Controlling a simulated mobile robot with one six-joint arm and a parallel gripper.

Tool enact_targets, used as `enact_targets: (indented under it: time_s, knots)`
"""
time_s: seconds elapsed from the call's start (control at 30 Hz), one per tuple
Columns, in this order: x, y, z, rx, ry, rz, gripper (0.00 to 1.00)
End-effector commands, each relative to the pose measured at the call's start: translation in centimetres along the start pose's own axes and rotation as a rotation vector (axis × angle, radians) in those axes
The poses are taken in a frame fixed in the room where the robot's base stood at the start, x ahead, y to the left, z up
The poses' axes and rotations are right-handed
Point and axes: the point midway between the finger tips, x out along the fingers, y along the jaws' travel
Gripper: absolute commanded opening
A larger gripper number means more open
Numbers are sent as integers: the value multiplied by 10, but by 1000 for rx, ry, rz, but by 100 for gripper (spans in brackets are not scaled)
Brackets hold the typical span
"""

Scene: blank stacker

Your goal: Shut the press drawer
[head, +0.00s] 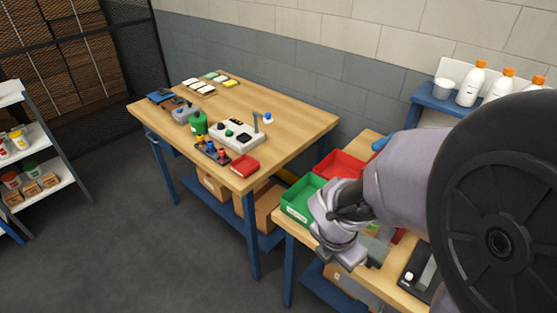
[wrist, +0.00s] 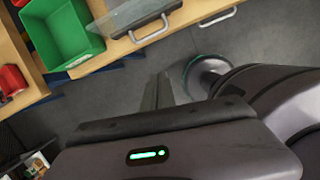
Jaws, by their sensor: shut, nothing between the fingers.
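In the wrist view, the press drawer (wrist: 133,13) shows at the top edge as a pale tray with a grey see-through front and a bar handle. It lies at the bench edge, right of a green bin (wrist: 65,35), and its upper part is cut off by the frame. I cannot tell how far out it stands. My gripper (wrist: 160,82) is shut and empty, with its fingers over the floor, apart from the handle. In the head view, my wrist hangs over the bench front, and my arm hides much of the drawer area.
The near bench (head: 287,226) also holds a red bin (head: 341,163). A wooden table (head: 290,125) with small parts and boxes stands behind to the left. White bottles (head: 471,82) stand on a blue shelf. Open floor (head: 150,250) lies left of the bench.

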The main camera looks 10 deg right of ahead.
Motion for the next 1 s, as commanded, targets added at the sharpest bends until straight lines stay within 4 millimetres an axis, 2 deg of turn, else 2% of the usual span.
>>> enact_targets:
  time_s: [0.03,0.13,0.6,0.8,1.0]
  knots:
    - [5,0,0,-87,4,-13,0]
    - [17,0,0,-174,5,-19,0]
    - [118,-3,-3,-167,6,-19,0]
    - [113,3,29,-165,4,-17,0]
    - [114,4,39,-167,5,-18,0]
